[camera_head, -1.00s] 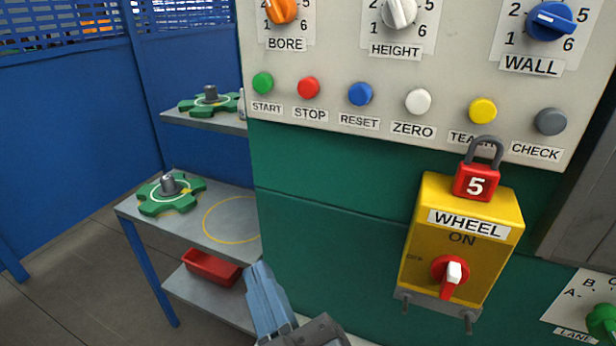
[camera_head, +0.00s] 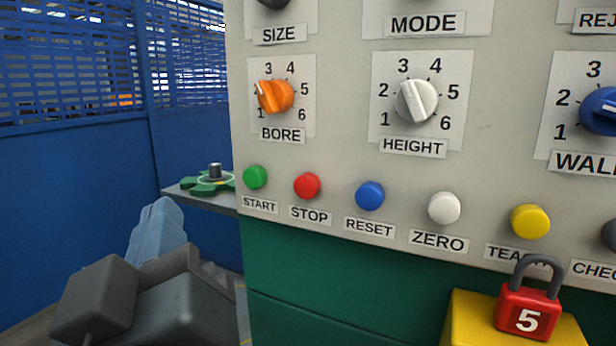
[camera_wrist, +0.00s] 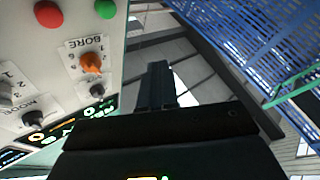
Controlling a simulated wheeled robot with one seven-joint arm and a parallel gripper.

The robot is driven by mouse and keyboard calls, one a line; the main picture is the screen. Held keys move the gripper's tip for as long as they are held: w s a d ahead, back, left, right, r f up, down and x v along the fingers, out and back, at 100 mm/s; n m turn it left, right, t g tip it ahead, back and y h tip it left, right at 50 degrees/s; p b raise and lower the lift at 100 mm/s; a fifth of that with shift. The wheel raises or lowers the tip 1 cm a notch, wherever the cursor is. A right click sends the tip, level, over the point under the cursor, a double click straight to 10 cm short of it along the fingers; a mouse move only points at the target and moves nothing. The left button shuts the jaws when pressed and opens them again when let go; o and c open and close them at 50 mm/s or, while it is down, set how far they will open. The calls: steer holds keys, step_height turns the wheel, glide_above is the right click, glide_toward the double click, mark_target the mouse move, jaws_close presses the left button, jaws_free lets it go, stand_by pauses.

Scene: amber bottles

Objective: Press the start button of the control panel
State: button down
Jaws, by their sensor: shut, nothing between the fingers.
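The green START button (camera_head: 255,176) is at the left end of a button row on the pale control panel (camera_head: 345,150). Its label is below it. In the wrist view the green button (camera_wrist: 105,8) is at the top, left of the fingers, beside the red one. My gripper (camera_head: 162,210) is shut and empty, left of and lower than the START button in the head view, apart from it. In the wrist view my gripper (camera_wrist: 159,68) points past the panel's edge, not at a button.
The red STOP button (camera_head: 307,186) sits close right of START, then the blue RESET button (camera_head: 370,195). The orange BORE knob (camera_head: 275,97) is above. A shelf (camera_head: 222,199) with a green part (camera_head: 208,182) is behind my gripper. A red padlock (camera_head: 528,312) hangs lower right.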

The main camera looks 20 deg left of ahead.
mark_target(254, 178)
steer(key=shift+w, duration=0.1)
steer(key=w+p, duration=0.2)
steer(key=w, duration=0.6)
steer(key=shift+w+d, duration=0.3)
steer(key=shift+d, duration=0.05)
steer(key=shift+w+p, duration=0.2)
steer(key=shift+p, duration=0.15)
stand_by(1.6)
steer(key=shift+w, duration=0.2)
